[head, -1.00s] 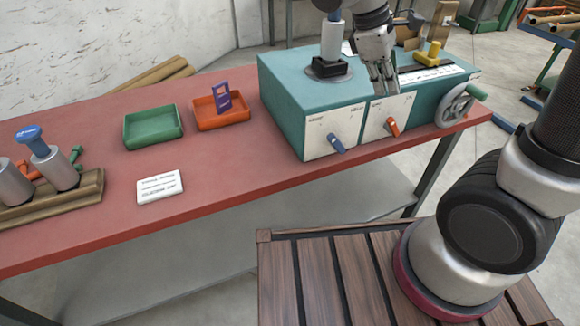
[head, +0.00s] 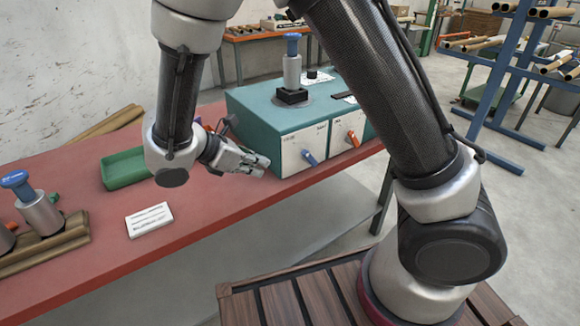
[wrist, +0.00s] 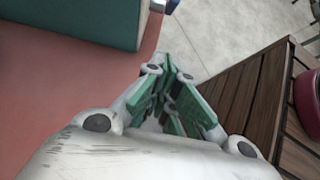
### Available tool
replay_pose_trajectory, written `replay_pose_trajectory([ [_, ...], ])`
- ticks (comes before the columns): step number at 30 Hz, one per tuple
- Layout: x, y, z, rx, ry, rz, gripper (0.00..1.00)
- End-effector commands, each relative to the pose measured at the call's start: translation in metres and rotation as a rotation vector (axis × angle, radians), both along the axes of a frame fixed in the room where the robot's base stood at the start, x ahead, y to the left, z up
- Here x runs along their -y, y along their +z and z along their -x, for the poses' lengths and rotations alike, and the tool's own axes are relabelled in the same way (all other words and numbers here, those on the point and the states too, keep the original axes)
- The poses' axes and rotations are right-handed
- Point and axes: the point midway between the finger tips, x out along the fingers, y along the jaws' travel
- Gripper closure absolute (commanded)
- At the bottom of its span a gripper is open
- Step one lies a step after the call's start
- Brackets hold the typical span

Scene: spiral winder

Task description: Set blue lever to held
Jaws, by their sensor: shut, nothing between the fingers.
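The blue lever (head: 309,156) sits on the white front panel (head: 290,152) of the teal machine (head: 262,118), its handle slanting down to the right. My gripper (head: 262,168) is shut and empty, left of the blue lever and near the machine's front left corner, apart from the lever. In the wrist view my green-padded fingers (wrist: 178,88) point away over the table edge. A small blue tip (wrist: 171,5) shows at the top of that view beside the white panel, probably the blue lever.
A red lever (head: 353,138) is on the right panel. A spindle with a blue cap (head: 292,70) stands on top of the machine. A green tray (head: 125,170), a white card (head: 149,220) and a wooden rack (head: 50,250) are on the red table (head: 200,235). My arm hides part of the table.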

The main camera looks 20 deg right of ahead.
Motion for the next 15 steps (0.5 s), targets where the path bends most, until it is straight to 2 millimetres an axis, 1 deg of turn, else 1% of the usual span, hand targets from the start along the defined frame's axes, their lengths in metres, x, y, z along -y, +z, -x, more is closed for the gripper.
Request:
replay_pose_trajectory([
  [10,0.003,-0.002,-0.001,0.0,-0.001,0.0,1.0],
  [15,0.017,-0.014,-0.005,-0.001,-0.003,0.001,1.0],
])
